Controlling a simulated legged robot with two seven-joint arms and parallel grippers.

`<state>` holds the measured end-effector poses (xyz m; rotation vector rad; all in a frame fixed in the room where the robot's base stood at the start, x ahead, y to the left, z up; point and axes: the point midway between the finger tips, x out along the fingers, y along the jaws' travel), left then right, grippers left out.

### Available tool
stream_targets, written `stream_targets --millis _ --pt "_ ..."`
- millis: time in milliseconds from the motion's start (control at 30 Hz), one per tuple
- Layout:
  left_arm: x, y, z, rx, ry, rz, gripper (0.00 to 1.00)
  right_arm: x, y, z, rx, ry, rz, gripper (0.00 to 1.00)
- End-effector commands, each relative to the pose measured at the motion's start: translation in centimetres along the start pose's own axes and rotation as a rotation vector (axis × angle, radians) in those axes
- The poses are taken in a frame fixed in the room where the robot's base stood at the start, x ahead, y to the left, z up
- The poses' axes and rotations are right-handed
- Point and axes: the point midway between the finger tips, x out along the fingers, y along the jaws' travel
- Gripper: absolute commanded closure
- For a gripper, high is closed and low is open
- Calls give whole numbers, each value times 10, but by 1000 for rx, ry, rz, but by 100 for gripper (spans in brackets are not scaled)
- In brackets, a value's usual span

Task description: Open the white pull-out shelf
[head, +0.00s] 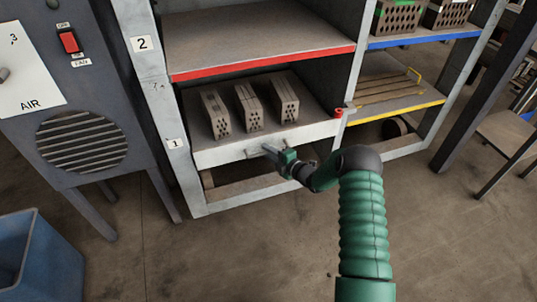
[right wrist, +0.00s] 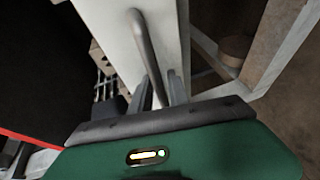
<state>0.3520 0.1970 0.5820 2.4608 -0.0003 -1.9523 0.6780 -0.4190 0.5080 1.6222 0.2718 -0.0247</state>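The white pull-out shelf (head: 220,153) is at the lower level of the rack, beside the "1" label, with three hollow bricks (head: 250,107) on it. Its grey bar handle (head: 253,153) is on the front face. My right gripper (head: 270,150) is at this handle. In the right wrist view, the handle (right wrist: 143,40) runs between the two close-set fingers of my right gripper (right wrist: 163,90), which look shut on it. The white front face (right wrist: 115,25) lies just beyond. My left gripper is not in view.
A red-edged shelf (head: 260,63) is above. A yellow-edged shelf (head: 395,112) and a blue-edged shelf (head: 425,38) are to the right. A grey cabinet (head: 75,110) and a blue bin (head: 40,255) stand left. The floor in front is clear.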

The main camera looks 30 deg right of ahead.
Motion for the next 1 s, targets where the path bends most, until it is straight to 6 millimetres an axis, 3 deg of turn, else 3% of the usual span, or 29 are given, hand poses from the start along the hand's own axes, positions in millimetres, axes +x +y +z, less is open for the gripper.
stream_targets --millis 133,300,1000 --pt "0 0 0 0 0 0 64 0 0 0 0 0 0 79" --pt "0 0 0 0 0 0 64 0 0 0 0 0 -1 100" --pt "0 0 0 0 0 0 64 -1 -3 -1 2 2 -6 100"
